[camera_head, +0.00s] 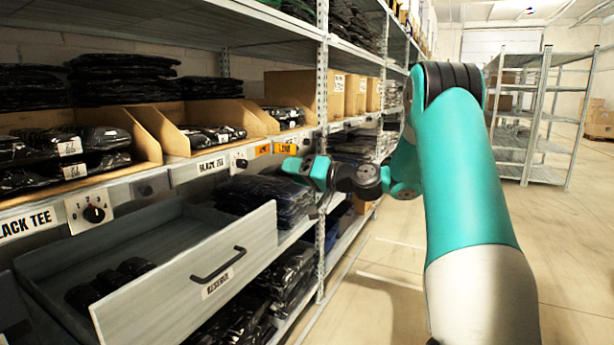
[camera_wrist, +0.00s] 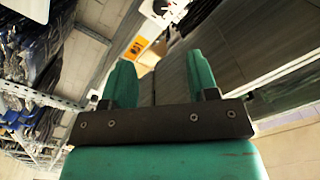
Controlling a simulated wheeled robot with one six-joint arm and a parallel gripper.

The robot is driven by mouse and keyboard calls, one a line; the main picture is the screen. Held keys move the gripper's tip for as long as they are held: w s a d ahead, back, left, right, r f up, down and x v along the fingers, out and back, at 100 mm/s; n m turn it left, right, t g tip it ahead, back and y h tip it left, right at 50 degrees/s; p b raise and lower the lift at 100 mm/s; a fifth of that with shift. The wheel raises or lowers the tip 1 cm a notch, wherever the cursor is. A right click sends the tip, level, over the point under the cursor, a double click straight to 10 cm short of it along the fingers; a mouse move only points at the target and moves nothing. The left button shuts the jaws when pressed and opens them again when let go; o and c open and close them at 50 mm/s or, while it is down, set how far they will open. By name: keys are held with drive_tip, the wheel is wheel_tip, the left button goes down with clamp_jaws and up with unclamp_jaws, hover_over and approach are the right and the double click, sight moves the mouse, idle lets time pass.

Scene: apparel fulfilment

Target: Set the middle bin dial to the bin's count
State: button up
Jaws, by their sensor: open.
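The middle bin (camera_head: 170,140) is an open cardboard bin on the shelf, holding a few dark packaged garments (camera_head: 213,134); their exact count is hard to make out. Below its right part, on the shelf edge, is a white plate with a black dial (camera_head: 240,160), beside a "BLACK TEE" label (camera_head: 212,165). Its pointer is too small to read. A white plate with a dark knob also shows at the top of the wrist view (camera_wrist: 160,8). My gripper (camera_head: 292,166) is open and empty, right of the dial and apart from it. Its green fingers show in the wrist view (camera_wrist: 160,78).
An open grey drawer (camera_head: 185,285) labelled "RESERVE" juts out below the shelf, with dark rolled items inside. Orange tags (camera_head: 285,147) and a metal upright (camera_head: 322,80) are near my gripper. The right aisle floor is clear.

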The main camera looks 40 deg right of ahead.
drive_tip(key=shift+v, duration=1.5)
drive_tip(key=a+n+g+y, duration=0.3)
drive_tip(key=a+n+g, duration=0.15)
drive_tip(key=a, duration=0.95)
drive_tip(key=s+a+f+n+g, duration=0.1)
drive_tip(key=s+a+n+g, duration=0.1)
drive_tip(key=s+a+g, duration=0.45)
drive_tip(key=s+a+f+n+g, duration=0.1)
drive_tip(key=s+a+f+n, duration=0.15)
drive_tip(key=a, duration=0.75)
drive_tip(key=s+a+f+n+g+h, duration=0.1)
drive_tip(key=s+a+f+g+h, duration=0.15)
drive_tip(key=s, duration=0.75)
drive_tip(key=s+a+f+n+g+h, duration=0.1)
drive_tip(key=s+a+g+h, duration=0.15)
drive_tip(key=s, duration=0.85)
wheel_tip(320, 180, up, 23)
drive_tip(key=p, duration=2.2)
drive_tip(key=shift+w, duration=0.35)
